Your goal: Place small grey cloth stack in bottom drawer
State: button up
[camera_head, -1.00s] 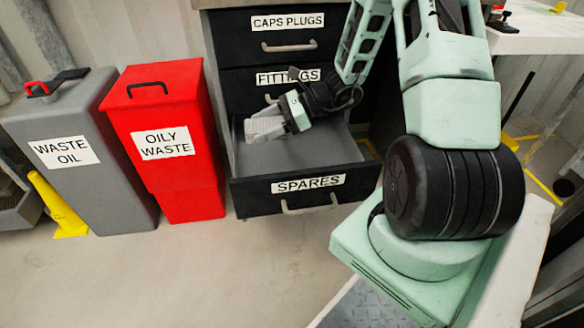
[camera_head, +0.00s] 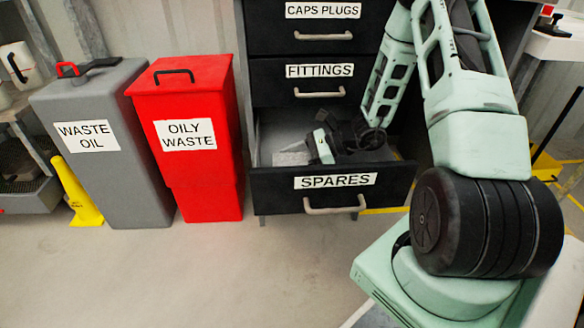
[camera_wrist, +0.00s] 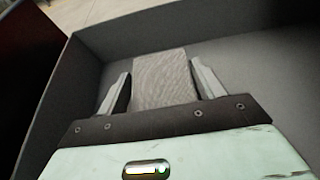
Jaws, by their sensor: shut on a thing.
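The bottom drawer, labelled SPARES (camera_head: 280,187), is pulled open, and its grey inside shows behind the front panel. The small grey cloth stack (camera_head: 290,158) is inside the drawer's opening, near its left side. My gripper (camera_head: 312,150) reaches into the drawer from the right and is shut on the stack. In the wrist view the woven stack (camera_wrist: 162,72) sits between the two fingers of my gripper (camera_wrist: 161,84), with the drawer's grey walls and floor around it. Whether the stack touches the drawer floor cannot be told.
The closed FITTINGS drawer (camera_head: 271,88) and CAPS PLUGS drawer (camera_head: 270,36) are above. A red OILY WASTE bin (camera_head: 200,190) stands close left of the cabinet, with a grey WASTE OIL bin (camera_head: 110,170) beyond it. The floor in front is clear.

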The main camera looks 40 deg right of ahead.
jog(key=shift+f, duration=0.35)
jog(key=shift+f, duration=0.15)
jog(key=o, duration=1)
jog(key=shift+s+d+r+p, duration=0.1)
jog(key=shift+d+r+p, duration=0.2)
jog(key=shift+r, duration=0.1)
jog(key=p+v, duration=0.5)
jog(key=v, duration=0.5)
jog(key=shift+s+d+r, duration=0.1)
jog(key=shift+s, duration=0.1)
jog(key=shift+s+d, duration=0.25)
jog(key=shift+d, duration=0.1)
